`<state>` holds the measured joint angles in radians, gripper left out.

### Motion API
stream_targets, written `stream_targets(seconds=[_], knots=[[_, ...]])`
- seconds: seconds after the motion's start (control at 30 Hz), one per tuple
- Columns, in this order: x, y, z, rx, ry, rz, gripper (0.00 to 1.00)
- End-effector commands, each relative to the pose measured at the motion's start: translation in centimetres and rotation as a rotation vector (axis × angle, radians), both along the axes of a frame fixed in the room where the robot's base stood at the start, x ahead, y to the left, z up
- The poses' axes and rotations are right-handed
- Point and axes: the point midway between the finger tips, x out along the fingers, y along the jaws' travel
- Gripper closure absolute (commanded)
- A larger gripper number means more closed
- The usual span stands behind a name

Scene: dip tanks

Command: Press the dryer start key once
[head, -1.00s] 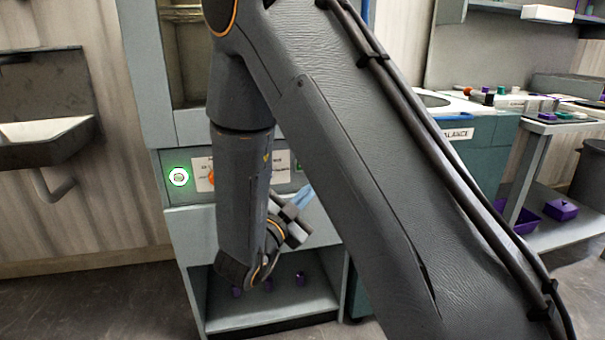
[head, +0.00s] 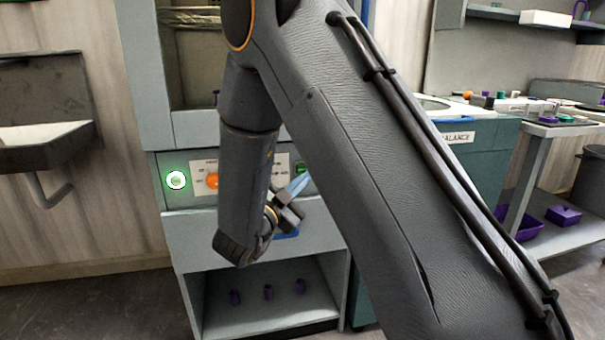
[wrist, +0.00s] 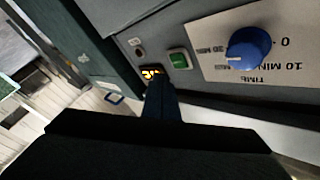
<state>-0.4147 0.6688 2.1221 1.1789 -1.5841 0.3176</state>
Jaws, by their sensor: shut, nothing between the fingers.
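The dryer's control panel (head: 203,197) faces me in the head view, partly hidden by my arm. It has a lit green ring button (head: 176,180) at the left and an orange knob (head: 212,180). The wrist view shows its other end, turned over, with a blue knob (wrist: 248,48), a green square key (wrist: 179,59) and a small orange-lit part (wrist: 151,73). I cannot read which is the start key. My gripper (head: 303,182) is shut and empty at the panel's right end. In the wrist view its fingertips (wrist: 158,84) overlap the orange-lit part's edge, beside the green key; contact is unclear.
Below the panel is an open shelf (head: 270,318) with several small purple pieces (head: 268,292). A sink (head: 45,135) hangs at the left. A teal balance cabinet (head: 485,160) and a side table (head: 560,128) stand at the right.

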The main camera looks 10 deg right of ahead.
Motion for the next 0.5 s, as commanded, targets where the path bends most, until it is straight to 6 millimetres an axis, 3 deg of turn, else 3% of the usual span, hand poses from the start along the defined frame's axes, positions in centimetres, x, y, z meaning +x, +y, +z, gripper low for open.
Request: stream_targets(seconds=[0.2,0.5], knots=[[1.5,0.0,0.0,-0.001,-0.001,-0.001,1.0],[1.8,0.0,0.1,-0.001,0.0,0.001,1.0]])
